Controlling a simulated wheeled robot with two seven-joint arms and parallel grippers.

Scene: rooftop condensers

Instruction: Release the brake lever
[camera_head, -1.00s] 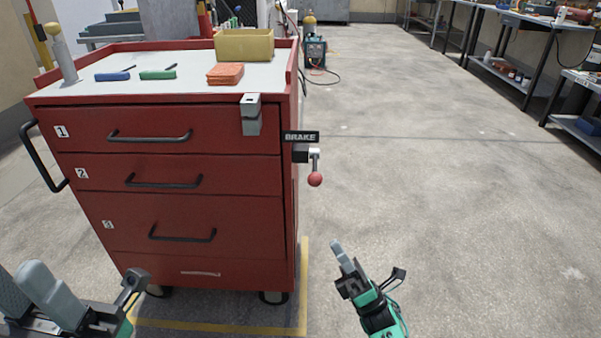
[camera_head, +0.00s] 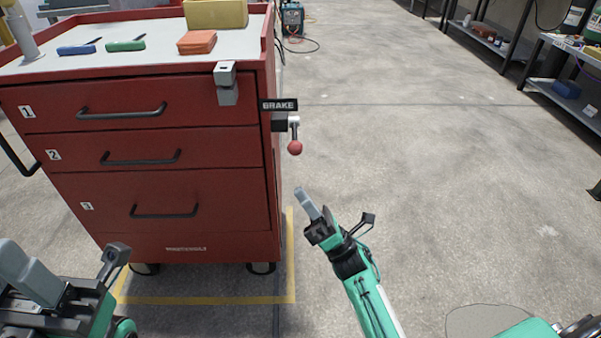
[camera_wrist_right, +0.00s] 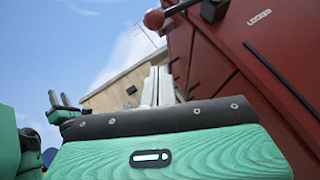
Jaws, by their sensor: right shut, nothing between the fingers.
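The brake lever (camera_head: 294,131) is on the right side of the red tool cart (camera_head: 190,200), just below a black BRAKE sign (camera_head: 279,105). It hangs down and ends in a red ball knob (camera_head: 295,147). The knob also shows at the top of the right wrist view (camera_wrist_right: 153,19), near the word LOCKED (camera_wrist_right: 259,18) on the red side. My right gripper (camera_head: 302,193) is shut and empty, below the knob and apart from it. Its fingers show in the right wrist view (camera_wrist_right: 158,85). My left gripper (camera_head: 28,272) is at the lower left, its jaws unclear.
A grey latch (camera_head: 226,83) sits on the cart's top right front edge. Yellow tape (camera_head: 205,300) marks the floor. Open floor lies right of the cart, with workbenches (camera_head: 565,85) beyond.

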